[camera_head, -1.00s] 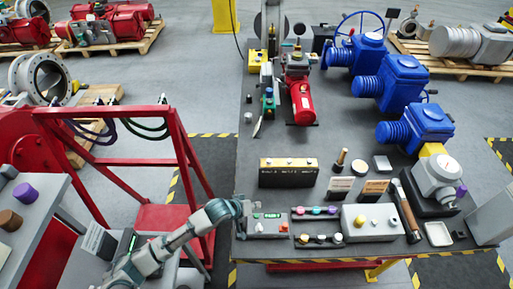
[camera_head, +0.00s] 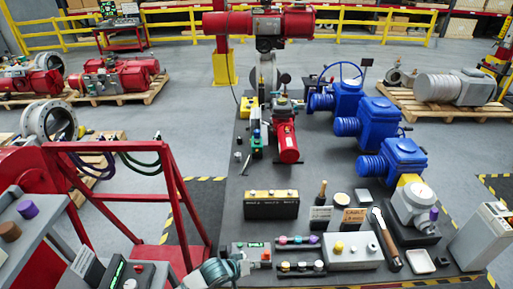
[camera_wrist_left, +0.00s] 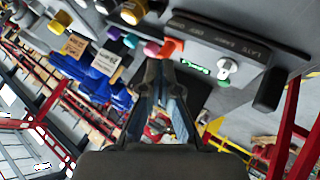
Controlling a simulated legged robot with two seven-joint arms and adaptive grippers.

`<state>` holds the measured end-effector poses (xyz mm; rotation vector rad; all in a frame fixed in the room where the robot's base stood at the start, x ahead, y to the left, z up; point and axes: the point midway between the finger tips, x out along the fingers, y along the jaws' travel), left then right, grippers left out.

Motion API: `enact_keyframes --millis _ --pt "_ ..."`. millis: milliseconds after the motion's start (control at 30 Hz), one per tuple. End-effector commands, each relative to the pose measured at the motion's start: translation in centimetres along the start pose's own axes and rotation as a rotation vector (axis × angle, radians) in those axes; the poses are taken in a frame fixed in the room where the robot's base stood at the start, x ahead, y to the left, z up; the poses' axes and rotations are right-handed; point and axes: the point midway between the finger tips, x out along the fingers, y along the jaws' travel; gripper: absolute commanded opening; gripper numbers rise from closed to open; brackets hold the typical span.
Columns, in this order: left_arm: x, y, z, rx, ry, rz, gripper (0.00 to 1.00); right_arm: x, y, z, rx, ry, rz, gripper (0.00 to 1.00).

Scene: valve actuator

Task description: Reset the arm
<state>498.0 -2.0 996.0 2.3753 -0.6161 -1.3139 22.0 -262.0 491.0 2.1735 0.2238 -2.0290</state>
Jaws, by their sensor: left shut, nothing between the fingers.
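My left arm comes in from the bottom of the head view. Its gripper (camera_head: 246,264) is at the front left of the grey table, beside a small grey box with a green display (camera_head: 250,246). In the left wrist view the gripper fingers (camera_wrist_left: 162,90) are shut and nothing shows between them. The box with the green display (camera_wrist_left: 195,66) and its white knob show just beyond the fingers in that view. My right gripper is in neither view.
A red frame (camera_head: 165,190) stands left of the table. A control box with a yellow button (camera_head: 350,250) and a black box with a yellow top (camera_head: 271,205) are on the table. Blue actuators (camera_head: 375,118) stand at the back right. Yellow railings (camera_head: 130,40) run behind.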

Motion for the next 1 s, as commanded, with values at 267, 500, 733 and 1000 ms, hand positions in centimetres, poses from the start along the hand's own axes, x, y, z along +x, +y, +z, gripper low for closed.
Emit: enact_keyframes --millis 267,500,733,1000 --pt "-0.4 0.5 2.4 0.044 -0.007 0.004 0.0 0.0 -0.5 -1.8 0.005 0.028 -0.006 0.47" --pt "-1.3 0.9 5.5 0.101 -0.009 -0.013 0.0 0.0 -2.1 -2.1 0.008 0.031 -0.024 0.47" --pt "-3.9 -1.4 9.7 0.153 -0.015 -0.09 0.0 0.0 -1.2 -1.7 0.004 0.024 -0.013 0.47" --pt "-10.0 -8.9 16.6 0.183 -0.101 -0.302 0.0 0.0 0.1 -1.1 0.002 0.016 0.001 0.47"
